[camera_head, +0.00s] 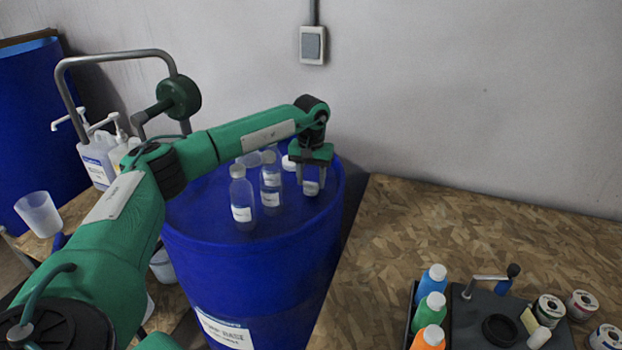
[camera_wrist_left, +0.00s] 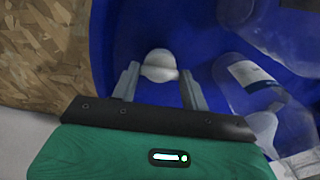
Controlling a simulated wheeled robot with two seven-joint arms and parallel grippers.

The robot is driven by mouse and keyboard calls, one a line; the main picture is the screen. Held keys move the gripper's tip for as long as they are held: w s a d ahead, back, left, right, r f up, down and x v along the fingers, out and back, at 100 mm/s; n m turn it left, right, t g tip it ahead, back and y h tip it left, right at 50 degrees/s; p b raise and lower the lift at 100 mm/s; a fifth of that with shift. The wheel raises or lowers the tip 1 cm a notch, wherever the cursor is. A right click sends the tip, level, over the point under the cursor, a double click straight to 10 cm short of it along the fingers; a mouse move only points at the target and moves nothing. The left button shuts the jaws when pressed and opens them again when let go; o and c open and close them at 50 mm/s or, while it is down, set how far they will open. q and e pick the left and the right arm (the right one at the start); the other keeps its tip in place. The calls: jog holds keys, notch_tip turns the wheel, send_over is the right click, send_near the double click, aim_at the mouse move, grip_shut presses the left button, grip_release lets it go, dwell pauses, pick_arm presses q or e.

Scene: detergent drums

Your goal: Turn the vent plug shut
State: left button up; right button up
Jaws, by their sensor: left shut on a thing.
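The vent plug is a small white knob (camera_head: 311,188) on top of the blue drum (camera_head: 250,265), near the lid's right side. My left gripper (camera_head: 312,184) reaches down over it from above, with one finger on each side. In the left wrist view the white plug (camera_wrist_left: 160,66) sits between the two grey fingertips (camera_wrist_left: 161,75), and the gripper is shut on it. Its lower part and any thread are hidden. My right gripper is in neither view.
Several clear labelled bottles (camera_head: 241,200) stand on the drum lid left of my gripper; they also show in the left wrist view (camera_wrist_left: 250,80). A chipboard table (camera_head: 400,230) to the right holds coloured bottles (camera_head: 430,310) and small tins (camera_head: 550,310).

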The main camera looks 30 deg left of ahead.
aim_at(311, 182)
pick_arm(q)
jog(key=shift+r+m, duration=0.1)
jog(key=shift+m, duration=0.3)
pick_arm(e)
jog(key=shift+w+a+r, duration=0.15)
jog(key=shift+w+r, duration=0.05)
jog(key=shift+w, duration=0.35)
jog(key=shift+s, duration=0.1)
pick_arm(q)
jog(key=o, duration=1)
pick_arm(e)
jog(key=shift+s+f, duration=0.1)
pick_arm(q)
jog(key=shift+r, duration=0.45)
notch_tip(311, 182, up, 13)
jog(key=shift+f+b, duration=0.1)
jog(key=shift+b, duration=0.55)
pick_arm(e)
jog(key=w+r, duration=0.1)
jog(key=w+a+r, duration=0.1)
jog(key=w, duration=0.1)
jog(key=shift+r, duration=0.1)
